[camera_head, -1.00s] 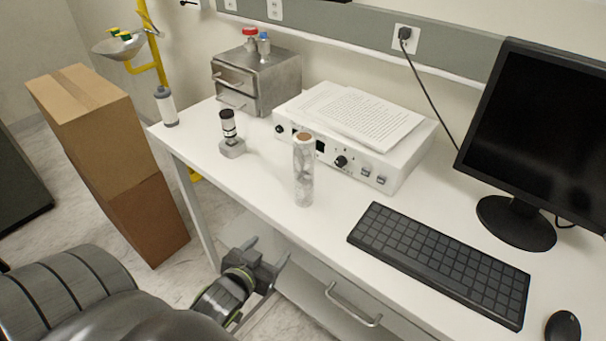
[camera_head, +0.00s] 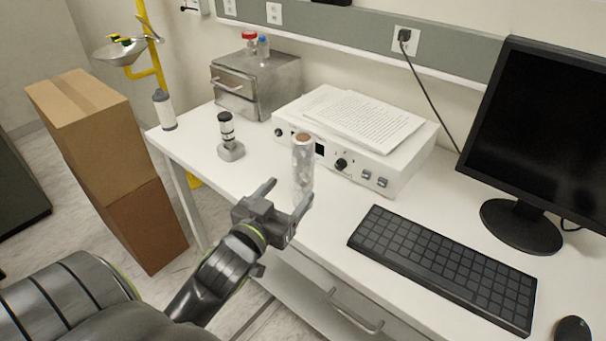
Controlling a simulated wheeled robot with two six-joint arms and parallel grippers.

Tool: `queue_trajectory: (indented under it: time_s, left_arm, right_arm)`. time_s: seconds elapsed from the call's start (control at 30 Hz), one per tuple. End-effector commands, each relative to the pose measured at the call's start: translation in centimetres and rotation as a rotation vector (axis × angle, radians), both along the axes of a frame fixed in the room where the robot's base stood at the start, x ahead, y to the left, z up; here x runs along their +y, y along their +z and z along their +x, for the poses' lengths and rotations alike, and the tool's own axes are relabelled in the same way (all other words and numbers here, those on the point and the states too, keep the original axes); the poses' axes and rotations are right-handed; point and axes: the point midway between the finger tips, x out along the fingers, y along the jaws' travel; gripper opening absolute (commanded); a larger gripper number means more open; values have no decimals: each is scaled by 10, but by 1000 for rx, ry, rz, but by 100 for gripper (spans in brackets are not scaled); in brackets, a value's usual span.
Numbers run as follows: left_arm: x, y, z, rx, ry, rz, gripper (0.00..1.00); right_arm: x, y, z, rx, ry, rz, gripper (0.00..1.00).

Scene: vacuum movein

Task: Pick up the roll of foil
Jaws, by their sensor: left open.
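The roll of foil (camera_head: 302,163) stands upright on the white desk, a silvery cylinder with a brown top end. It is in front of the white instrument box. My left gripper (camera_head: 288,192) is open and empty, just in front of the roll at the desk's front edge. Its two fingers point toward the roll, and the right finger overlaps the roll's lower part in the picture. I cannot tell whether they touch. The roll's base is partly hidden behind the fingers. My right gripper is not in view.
The instrument box (camera_head: 390,178) with papers on top stands behind the roll. A keyboard (camera_head: 442,262) and monitor (camera_head: 540,140) are at right. A metal drawer unit (camera_head: 256,85) is at the back.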

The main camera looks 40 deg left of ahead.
Motion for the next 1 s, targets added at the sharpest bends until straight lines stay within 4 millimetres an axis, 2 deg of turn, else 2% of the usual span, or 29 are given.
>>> queue_trajectory:
  time_s: [0.1, 0.23, 0.47, 0.8, 1.0]
  left_arm:
    - [3, 4, 24, -1, -1, 0, 69]
    - [5, 3, 42, -1, -1, 0, 69]
    - [7, 2, 55, -1, -1, 1, 69]
    - [18, 2, 95, 0, -1, 1, 69]
    - [19, 1, 102, 1, -1, 1, 69]
  right_arm:
    - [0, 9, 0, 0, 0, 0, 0]
    - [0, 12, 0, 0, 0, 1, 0]
    - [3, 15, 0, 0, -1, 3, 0]
    - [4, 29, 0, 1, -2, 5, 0]
    - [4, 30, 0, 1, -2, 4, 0]
